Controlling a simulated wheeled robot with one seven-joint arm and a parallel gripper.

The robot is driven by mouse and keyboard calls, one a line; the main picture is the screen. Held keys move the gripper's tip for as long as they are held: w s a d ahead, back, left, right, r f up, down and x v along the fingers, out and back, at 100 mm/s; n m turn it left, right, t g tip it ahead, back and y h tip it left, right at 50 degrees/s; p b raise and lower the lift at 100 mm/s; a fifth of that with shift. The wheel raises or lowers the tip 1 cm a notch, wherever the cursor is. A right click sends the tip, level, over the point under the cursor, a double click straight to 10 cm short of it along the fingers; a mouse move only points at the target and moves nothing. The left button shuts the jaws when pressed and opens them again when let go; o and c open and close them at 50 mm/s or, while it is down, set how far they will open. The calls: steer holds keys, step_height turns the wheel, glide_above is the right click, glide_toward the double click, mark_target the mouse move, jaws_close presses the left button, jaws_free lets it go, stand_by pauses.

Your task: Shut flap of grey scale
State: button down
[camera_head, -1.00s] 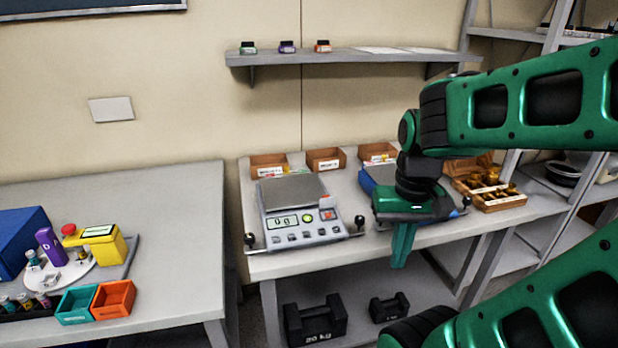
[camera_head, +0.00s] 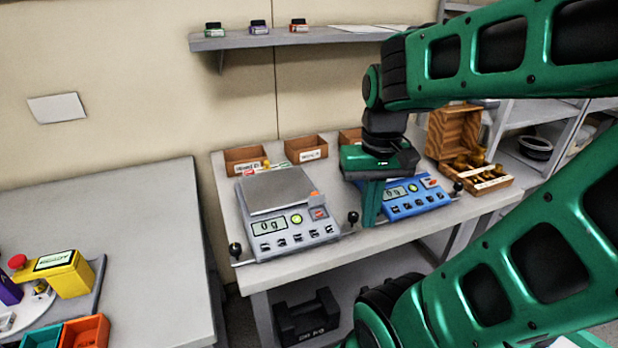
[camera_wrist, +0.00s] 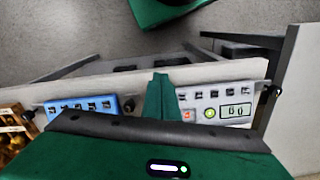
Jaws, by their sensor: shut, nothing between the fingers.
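The grey scale (camera_head: 290,225) stands on the bench left of my gripper, with a flat plate on top and a lit display. A thin bar along its front edge ends in black knobs, one at the left (camera_head: 236,249) and one at the right (camera_head: 353,217). I cannot clearly make out the flap's panel. My gripper (camera_head: 371,208) is shut and empty, pointing down, just right of the right knob and before the gap between the scales. In the wrist view the shut fingers (camera_wrist: 161,97) show between the grey scale (camera_wrist: 215,105) and the blue scale (camera_wrist: 82,108).
The blue scale (camera_head: 415,195) is partly hidden behind my gripper. An open wooden weight box (camera_head: 482,184) stands at the right. Small wooden bins (camera_head: 306,149) line the back. A black weight (camera_head: 306,318) lies on the lower shelf. A gap separates the left table (camera_head: 100,235).

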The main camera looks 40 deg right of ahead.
step_height(320, 180, up, 6)
steer(key=f+n, duration=0.1)
glide_above(316, 199)
steer(key=s+d, duration=0.3)
steer(key=w+r+n+g, duration=0.2)
steer(key=w+r, duration=0.2)
steer(key=w, duration=0.8)
steer(key=f, duration=0.3)
steer(key=s+f, duration=0.1)
steer(key=f, duration=0.6)
steer(key=shift+s+a+f, duration=0.15)
steer(key=shift+s+a, duration=0.1)
steer(key=shift+a, duration=0.15)
steer(key=shift+s+a, duration=0.2)
steer(key=shift+s, duration=0.45)
steer(key=shift+s+a, duration=0.15)
steer(key=shift+s, duration=0.45)
steer(key=shift+s+a, duration=0.15)
steer(key=shift+s, duration=0.45)
steer(key=shift+s+a+t, duration=0.1)
steer(key=shift+t, duration=0.2)
steer(key=shift+s+t, duration=0.15)
steer(key=shift+t, duration=0.15)
